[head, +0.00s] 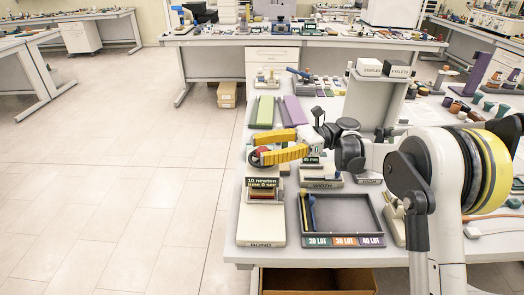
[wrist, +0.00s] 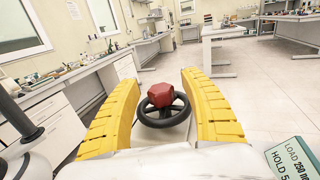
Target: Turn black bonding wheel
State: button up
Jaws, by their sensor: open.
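The black bonding wheel (wrist: 163,123) has a red block (wrist: 161,95) at its middle in the wrist view. It sits between the two yellow fingers of my gripper (wrist: 159,80), with a visible gap on each side. In the head view, my gripper (head: 255,146) is open above the back of the bond station (head: 262,227), reaching in from the right. The wheel (head: 256,157) is small there and partly hidden by the near finger. The station's display (head: 262,184) reads 10 newton, time 0 sec.
A dark tray (head: 342,212) with a blue tool lies right of the bond station. The width station (head: 322,181) and a stand (head: 375,100) with labelled boxes are close to my arm. Green and purple strips lie farther back. Open floor is left of the table.

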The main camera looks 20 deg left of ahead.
aim_at(262, 149)
notch_tip(262, 149, up, 9)
jog(key=shift+r, duration=0.2)
